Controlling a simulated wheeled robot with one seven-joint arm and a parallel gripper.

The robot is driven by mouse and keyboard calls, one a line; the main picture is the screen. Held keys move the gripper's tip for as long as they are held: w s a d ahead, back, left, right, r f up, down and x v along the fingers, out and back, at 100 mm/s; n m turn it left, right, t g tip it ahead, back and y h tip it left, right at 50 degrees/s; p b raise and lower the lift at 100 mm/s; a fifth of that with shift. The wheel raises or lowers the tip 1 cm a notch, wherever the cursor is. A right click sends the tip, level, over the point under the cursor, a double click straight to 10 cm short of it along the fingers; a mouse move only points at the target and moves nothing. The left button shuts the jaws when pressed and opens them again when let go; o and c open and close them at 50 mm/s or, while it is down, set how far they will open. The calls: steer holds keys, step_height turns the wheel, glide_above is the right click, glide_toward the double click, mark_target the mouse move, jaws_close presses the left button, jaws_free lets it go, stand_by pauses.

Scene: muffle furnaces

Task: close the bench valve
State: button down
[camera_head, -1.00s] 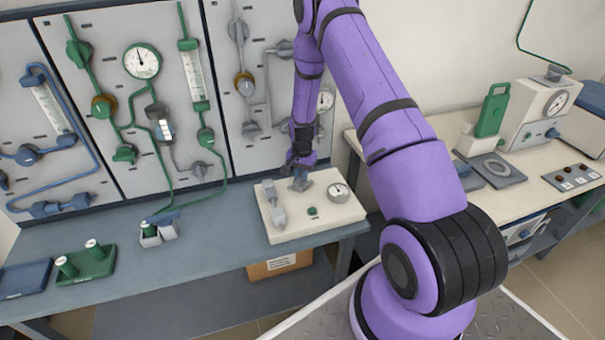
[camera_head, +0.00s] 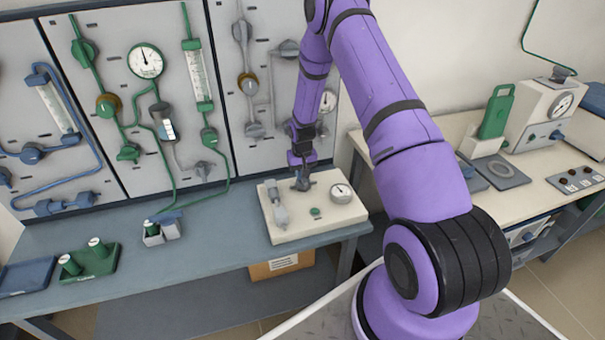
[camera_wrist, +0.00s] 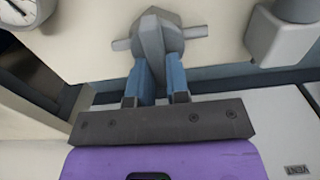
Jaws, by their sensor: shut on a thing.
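The bench valve is a grey handle (camera_wrist: 157,42) on a pale block (camera_head: 325,221) on the blue-grey bench. In the wrist view its central body narrows toward me, with a small stub on each side. My gripper (camera_wrist: 160,80) has its two blue fingers on either side of the handle, shut on it. In the head view my gripper (camera_head: 302,176) comes down on the valve from above and hides part of it.
The block also carries a gauge (camera_head: 341,193), a green button (camera_head: 315,212) and a grey fitting (camera_head: 278,207). Panels with pipes and valves stand behind. A green tray (camera_head: 90,263) and a small grey holder (camera_head: 161,231) sit to the left. Bench between holder and block is clear.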

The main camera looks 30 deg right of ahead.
stand_by(0.5)
steer(key=c, duration=1.1)
jaws_free()
step_height(320, 180, up, 11)
steer(key=shift+f, duration=0.1)
